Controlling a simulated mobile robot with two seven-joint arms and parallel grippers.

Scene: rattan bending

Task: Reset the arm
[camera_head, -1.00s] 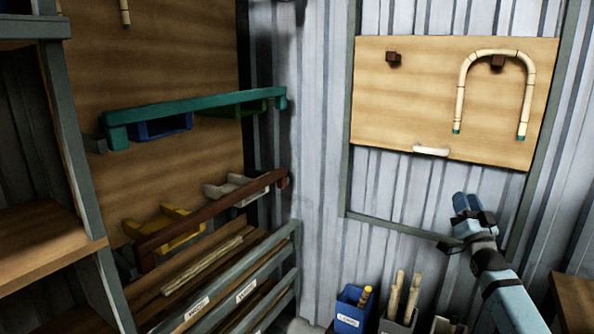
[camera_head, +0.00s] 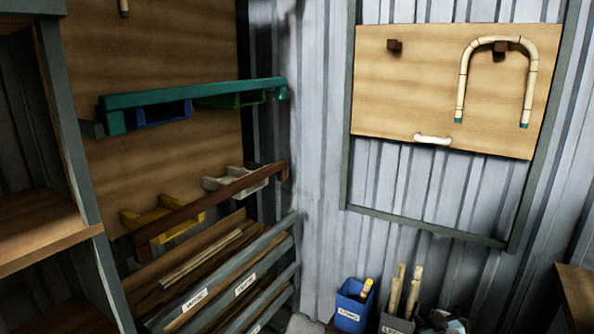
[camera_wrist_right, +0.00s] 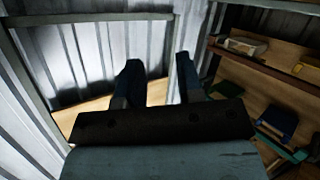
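My right gripper (camera_head: 446,321) shows only in part at the bottom edge of the head view, beside the grey bin. In the right wrist view its two dark blue fingers (camera_wrist_right: 158,88) stand apart with nothing between them. My left gripper is out of view. A U-shaped bent rattan piece (camera_head: 462,72) with teal ends hangs upside down over the right dark peg (camera_head: 500,47) on the wooden wall board (camera_head: 405,95). My right gripper is well below it and not touching it.
A blue bin (camera_head: 349,308) and a grey bin (camera_head: 397,325) with upright rattan sticks (camera_head: 402,288) stand at the bottom. A labelled rack (camera_head: 222,283) is at lower left. A teal bar (camera_head: 190,95) is above it. A wooden surface (camera_head: 578,290) is at the right edge.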

